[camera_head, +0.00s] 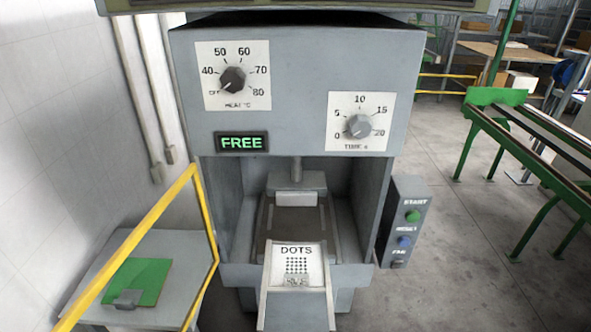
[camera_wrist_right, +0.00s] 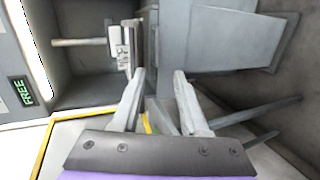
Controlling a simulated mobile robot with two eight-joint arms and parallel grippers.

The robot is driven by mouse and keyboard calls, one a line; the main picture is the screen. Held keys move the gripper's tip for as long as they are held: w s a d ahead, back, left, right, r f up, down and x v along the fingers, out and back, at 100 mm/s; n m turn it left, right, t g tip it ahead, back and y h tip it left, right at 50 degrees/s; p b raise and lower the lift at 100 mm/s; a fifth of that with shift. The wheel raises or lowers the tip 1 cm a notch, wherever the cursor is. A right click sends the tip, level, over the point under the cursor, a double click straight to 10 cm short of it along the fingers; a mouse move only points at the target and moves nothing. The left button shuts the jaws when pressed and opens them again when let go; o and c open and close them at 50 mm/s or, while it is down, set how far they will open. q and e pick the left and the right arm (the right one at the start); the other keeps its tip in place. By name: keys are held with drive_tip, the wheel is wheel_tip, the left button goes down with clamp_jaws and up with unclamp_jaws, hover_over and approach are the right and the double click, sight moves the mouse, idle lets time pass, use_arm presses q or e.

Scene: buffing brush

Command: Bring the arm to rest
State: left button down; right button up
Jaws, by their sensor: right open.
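My right gripper (camera_wrist_right: 159,74) shows only in the right wrist view. Its two pale fingers are apart, with nothing held between them. The grey machine (camera_head: 290,100) stands ahead in the head view, with a lit FREE sign (camera_head: 242,143) that also shows in the right wrist view (camera_wrist_right: 21,92). Inside its bay, a pale block (camera_head: 297,198) hangs under a vertical rod. A white plate marked DOTS (camera_head: 296,262) lies on the sloped front tray (camera_head: 329,305). In the wrist view my fingers appear in front of the machine, apart from it as far as visible. My left gripper is in neither view.
A yellow rail (camera_head: 140,243) and a side table (camera_head: 186,250) with a green sheet (camera_head: 148,281) stand at left. A button box (camera_head: 403,220) is on the machine's right side. A green-legged conveyor (camera_head: 530,140) stands further right. Open floor (camera_head: 450,250) lies between.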

drive_tip(key=d+f+m+g, duration=0.3)
drive_tip(key=d+m+g, duration=0.1)
drive_tip(key=d+m, duration=0.4)
drive_tip(key=w+d+f+m+g+y, duration=0.1)
drive_tip(key=d+f+m+g, duration=0.2)
drive_tip(key=d+m, duration=0.5)
drive_tip(key=shift+w+d+f+m+g, duration=0.15)
drive_tip(key=shift+d+f+m+g, duration=0.2)
drive_tip(key=shift+g, duration=0.55)
